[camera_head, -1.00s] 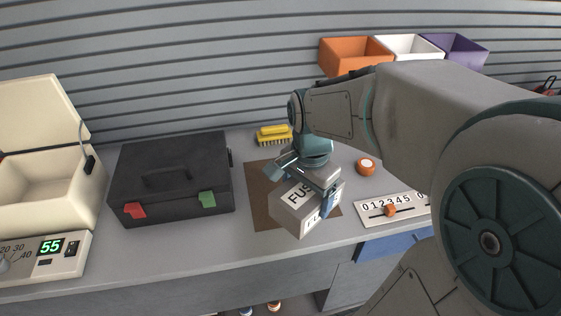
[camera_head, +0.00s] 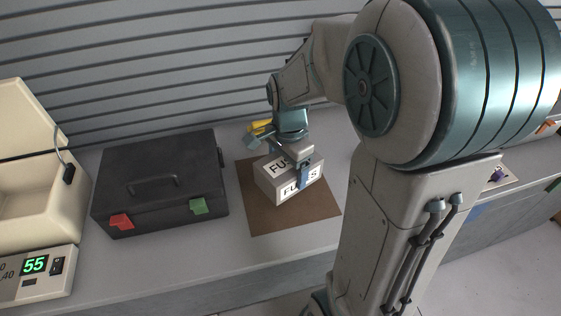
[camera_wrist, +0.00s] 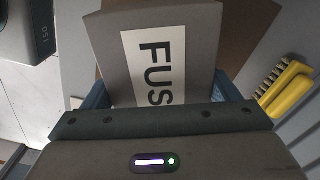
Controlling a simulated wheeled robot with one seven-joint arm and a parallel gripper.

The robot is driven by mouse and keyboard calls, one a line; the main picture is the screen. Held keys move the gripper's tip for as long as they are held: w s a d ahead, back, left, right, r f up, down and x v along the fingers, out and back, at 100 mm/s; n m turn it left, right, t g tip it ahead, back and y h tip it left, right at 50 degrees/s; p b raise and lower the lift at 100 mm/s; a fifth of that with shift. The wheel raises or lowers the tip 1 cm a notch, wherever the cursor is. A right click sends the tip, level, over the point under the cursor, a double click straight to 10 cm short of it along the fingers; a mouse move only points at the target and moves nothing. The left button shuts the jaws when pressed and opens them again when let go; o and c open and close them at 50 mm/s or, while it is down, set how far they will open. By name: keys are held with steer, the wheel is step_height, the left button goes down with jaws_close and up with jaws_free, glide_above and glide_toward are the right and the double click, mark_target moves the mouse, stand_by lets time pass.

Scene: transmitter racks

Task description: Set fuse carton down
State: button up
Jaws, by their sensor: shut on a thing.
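The fuse carton (camera_head: 272,180) is a grey box with white labels reading FUSES. My gripper (camera_head: 291,164) is shut on it from above, with a blue finger against its near side. In the head view the carton is over the brown mat (camera_head: 290,217), slightly turned. I cannot tell whether its underside touches the mat. In the wrist view the carton (camera_wrist: 193,60) fills the space between my two fingers, its label partly hidden by the gripper body.
A black case (camera_head: 160,185) with red and green latches stands left of the mat. A cream machine (camera_head: 35,215) showing 55 is at far left. A yellow brush (camera_wrist: 288,90) lies behind the carton. The bench front left of my arm is clear.

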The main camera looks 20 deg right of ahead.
mark_target(284, 162)
steer(key=w+f, duration=0.1)
steer(key=w, duration=0.2)
steer(key=shift+f, duration=2.35)
steer(key=shift+f, duration=0.15)
steer(key=o, duration=1.2)
steer(key=shift+s, duration=0.1)
steer(key=shift+o, duration=0.2)
